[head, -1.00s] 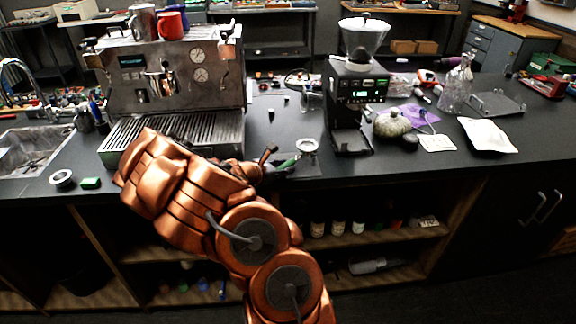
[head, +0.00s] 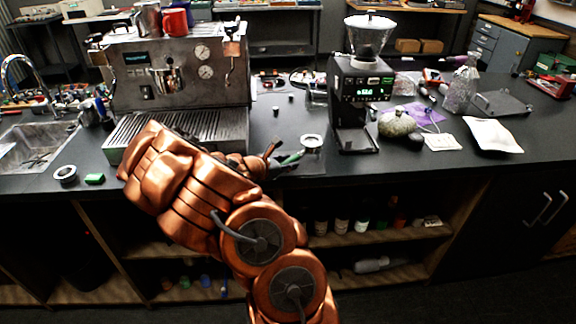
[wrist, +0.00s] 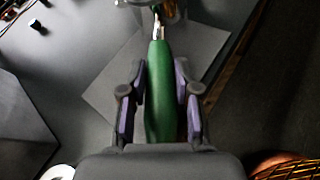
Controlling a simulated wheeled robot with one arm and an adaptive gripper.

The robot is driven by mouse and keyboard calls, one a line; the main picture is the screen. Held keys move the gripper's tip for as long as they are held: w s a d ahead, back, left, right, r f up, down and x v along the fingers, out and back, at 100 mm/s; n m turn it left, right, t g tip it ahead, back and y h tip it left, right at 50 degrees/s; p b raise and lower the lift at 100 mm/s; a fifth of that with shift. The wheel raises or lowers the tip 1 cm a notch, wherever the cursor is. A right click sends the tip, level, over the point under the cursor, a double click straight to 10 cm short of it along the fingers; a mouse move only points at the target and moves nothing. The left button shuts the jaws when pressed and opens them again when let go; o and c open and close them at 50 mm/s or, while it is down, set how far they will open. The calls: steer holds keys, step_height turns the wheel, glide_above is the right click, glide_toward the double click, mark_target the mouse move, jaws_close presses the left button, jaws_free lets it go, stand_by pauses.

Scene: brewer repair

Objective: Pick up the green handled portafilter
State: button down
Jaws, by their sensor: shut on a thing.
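The portafilter has a green handle (head: 291,158) and a metal head (head: 312,142), seen at the counter's front edge right of the espresso machine. In the wrist view the green handle (wrist: 159,95) runs lengthwise between the fingers of my gripper (wrist: 160,78). My gripper is shut on the handle. The metal head (wrist: 158,8) is partly cut off at the top of that view.
The espresso machine (head: 178,75) stands behind my arm on the black counter (head: 290,123). The grinder (head: 358,100) stands close behind and right of the portafilter. A grey stone-like object (head: 394,123) and a white packet (head: 492,135) lie further right. Open shelves are below the counter.

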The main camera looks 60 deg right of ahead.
step_height(320, 180, up, 2)
steer(key=shift+r+b, duration=0.1)
steer(key=shift+b, duration=0.3)
steer(key=shift+a+r, duration=0.2)
steer(key=s+a+b, duration=0.1)
steer(key=a+b, duration=0.1)
steer(key=a, duration=0.5)
steer(key=s+a+r+b, duration=0.1)
steer(key=a+b, duration=0.1)
steer(key=a, duration=0.6)
steer(key=shift+s+a+r, duration=0.2)
steer(key=shift+s+r, duration=0.05)
steer(key=shift+s, duration=0.15)
steer(key=c, duration=1.5)
jaws_free()
jaws_close()
